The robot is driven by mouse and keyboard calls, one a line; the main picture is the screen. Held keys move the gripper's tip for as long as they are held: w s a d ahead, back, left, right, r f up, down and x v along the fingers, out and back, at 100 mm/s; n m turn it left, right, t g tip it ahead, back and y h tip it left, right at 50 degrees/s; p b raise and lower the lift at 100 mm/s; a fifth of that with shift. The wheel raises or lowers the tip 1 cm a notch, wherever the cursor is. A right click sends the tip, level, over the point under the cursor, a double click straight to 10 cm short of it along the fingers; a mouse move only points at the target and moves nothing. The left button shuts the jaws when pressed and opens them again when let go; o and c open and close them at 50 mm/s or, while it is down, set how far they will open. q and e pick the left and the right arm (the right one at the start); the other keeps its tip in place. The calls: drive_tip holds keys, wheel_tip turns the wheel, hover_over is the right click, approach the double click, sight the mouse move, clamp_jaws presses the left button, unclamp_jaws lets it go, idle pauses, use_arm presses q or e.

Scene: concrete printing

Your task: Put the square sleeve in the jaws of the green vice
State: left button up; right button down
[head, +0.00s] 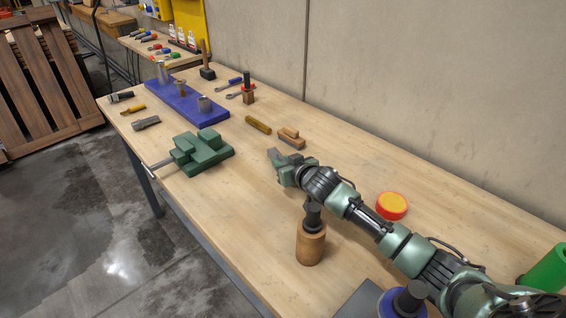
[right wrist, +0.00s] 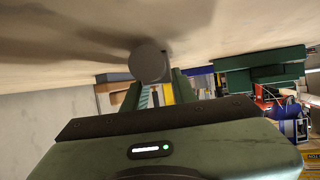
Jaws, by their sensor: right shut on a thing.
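The green vice (head: 205,151) stands on the wooden bench at left centre, with its bar handle toward the front edge. A dark green block, seemingly the vice (right wrist: 262,72), shows upside down in the right wrist view. My right gripper (head: 277,160) is to the right of the vice, apart from it. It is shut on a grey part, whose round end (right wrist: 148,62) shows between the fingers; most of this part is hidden. I cannot tell whether it is the square sleeve. A grey piece (head: 146,123) lies on the bench behind the vice. My left gripper is not in view.
A blue rack (head: 172,100) with metal posts stands behind the vice. A wooden block (head: 291,139) and a yellow-brown tool (head: 258,125) lie near my right gripper. A wooden cylinder (head: 311,247) and a red-yellow tub (head: 392,206) flank my right arm. Bench in front of the gripper is clear.

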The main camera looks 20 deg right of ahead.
drive_tip(key=shift+r, duration=0.15)
drive_tip(key=c, duration=1.4)
unclamp_jaws()
drive_tip(key=shift+f, duration=0.2)
drive_tip(key=shift+c, duration=0.2)
drive_tip(key=o, duration=0.3)
drive_tip(key=shift+s, duration=0.1)
